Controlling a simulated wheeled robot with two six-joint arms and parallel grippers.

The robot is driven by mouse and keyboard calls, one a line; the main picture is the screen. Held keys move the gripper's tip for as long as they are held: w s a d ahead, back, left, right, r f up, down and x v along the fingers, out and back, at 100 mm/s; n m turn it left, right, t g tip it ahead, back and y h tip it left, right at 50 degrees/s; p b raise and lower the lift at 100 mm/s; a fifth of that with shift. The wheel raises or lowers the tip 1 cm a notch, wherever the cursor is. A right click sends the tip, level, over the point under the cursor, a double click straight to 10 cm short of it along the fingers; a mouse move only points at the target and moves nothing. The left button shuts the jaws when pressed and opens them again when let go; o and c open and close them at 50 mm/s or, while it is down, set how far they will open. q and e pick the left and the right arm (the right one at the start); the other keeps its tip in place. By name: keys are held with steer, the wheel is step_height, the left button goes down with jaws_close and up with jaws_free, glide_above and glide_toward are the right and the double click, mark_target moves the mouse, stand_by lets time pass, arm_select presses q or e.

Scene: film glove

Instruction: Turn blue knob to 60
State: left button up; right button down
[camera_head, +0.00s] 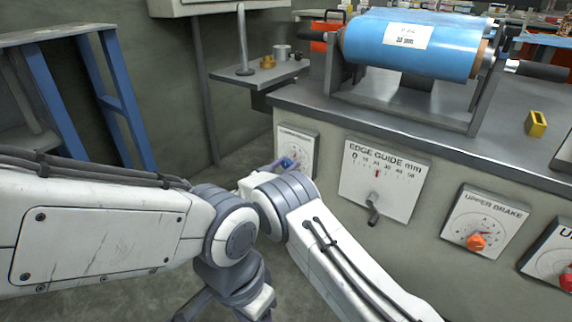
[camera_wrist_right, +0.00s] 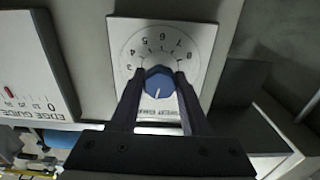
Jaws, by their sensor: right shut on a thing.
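The blue knob (camera_wrist_right: 159,82) sits on a white dial plate (camera_wrist_right: 190,44) with numbers around it, seen from close by in the right wrist view. The knob's pale pointer mark lies on the side away from the upper numbers. My right gripper (camera_wrist_right: 157,88) is shut on the knob, one finger on each side. In the head view the knob (camera_head: 287,162) shows as a small blue patch on the leftmost plate (camera_head: 301,140), partly hidden by my gripper and wrist. My left gripper (camera_head: 228,300) hangs low at the bottom, its fingers not clear.
To the right on the cabinet front are the edge guide plate (camera_head: 385,160) with a grey lever (camera_head: 373,208) and the upper brake plate with an orange knob (camera_head: 476,241). A blue roller (camera_head: 415,50) rests above. A small side shelf (camera_head: 255,76) stands behind.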

steer(key=m, duration=0.4)
steer(key=shift+m, duration=0.3)
steer(key=m, duration=0.4)
steer(key=shift+f, duration=0.1)
stand_by(0.4)
steer(key=shift+c, duration=1.9)
jaws_free()
steer(key=shift+s+a, duration=0.1)
